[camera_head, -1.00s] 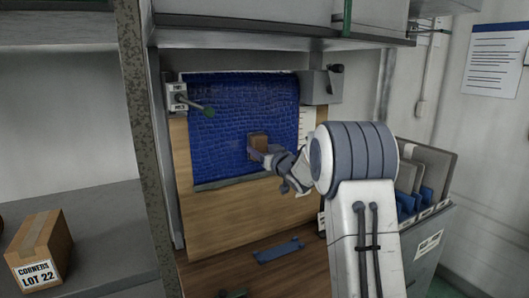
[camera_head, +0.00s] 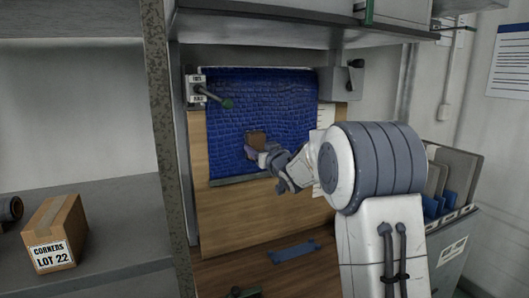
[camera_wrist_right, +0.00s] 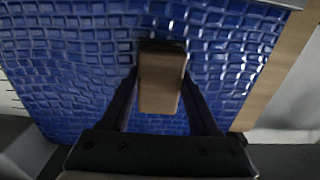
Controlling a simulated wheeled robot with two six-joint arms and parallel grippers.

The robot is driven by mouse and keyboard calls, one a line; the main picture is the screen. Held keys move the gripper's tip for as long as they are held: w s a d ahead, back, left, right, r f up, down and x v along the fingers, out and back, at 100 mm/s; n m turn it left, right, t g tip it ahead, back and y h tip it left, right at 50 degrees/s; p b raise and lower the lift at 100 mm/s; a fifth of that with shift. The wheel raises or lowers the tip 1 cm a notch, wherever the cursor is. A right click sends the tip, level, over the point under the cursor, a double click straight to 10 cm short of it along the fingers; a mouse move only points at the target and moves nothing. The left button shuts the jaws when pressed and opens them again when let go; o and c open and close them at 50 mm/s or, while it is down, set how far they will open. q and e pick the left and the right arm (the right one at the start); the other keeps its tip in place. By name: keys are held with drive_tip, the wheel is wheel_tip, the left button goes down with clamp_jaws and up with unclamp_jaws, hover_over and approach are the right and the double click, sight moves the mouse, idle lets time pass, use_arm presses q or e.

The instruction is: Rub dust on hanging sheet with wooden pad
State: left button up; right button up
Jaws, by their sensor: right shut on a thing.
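The hanging sheet (camera_head: 285,105) is blue with a raised brick-like pattern and hangs in front of a wooden board, with a grey bar along its lower edge. It fills most of the right wrist view (camera_wrist_right: 60,70). My right gripper (camera_head: 262,155) is shut on the wooden pad (camera_head: 257,139), a small brown block at the lower middle of the sheet. In the right wrist view the pad (camera_wrist_right: 161,80) sits between the two dark fingers, in front of the sheet; whether it touches is hard to tell. No dust can be made out. My left gripper is not in view.
A lever with a green knob (camera_head: 227,103) sticks out at the sheet's upper left. A cardboard box (camera_head: 57,232) stands on the left shelf. A blue strip (camera_head: 293,252) lies on the wooden surface below. A file holder (camera_head: 452,215) stands at the right.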

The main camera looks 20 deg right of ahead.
sight(282, 139)
drive_tip(key=a+b, duration=0.1)
drive_tip(key=a, duration=0.2)
drive_tip(key=shift+a+r+b, duration=0.2)
drive_tip(key=shift+r+b, duration=0.15)
drive_tip(key=shift+r, duration=0.05)
drive_tip(key=shift+d+p, duration=0.4)
drive_tip(key=shift+d, duration=0.2)
drive_tip(key=shift+d+f+p, duration=0.1)
drive_tip(key=shift+d+p, duration=0.45)
drive_tip(key=shift+d, duration=0.65)
drive_tip(key=shift+w+d+p, duration=0.15)
drive_tip(key=shift+d+p, duration=1.35)
drive_tip(key=shift+d, duration=0.9)
drive_tip(key=shift+w+d+p, duration=0.1)
drive_tip(key=shift+d+p, duration=1.35)
drive_tip(key=shift+d, duration=1.2)
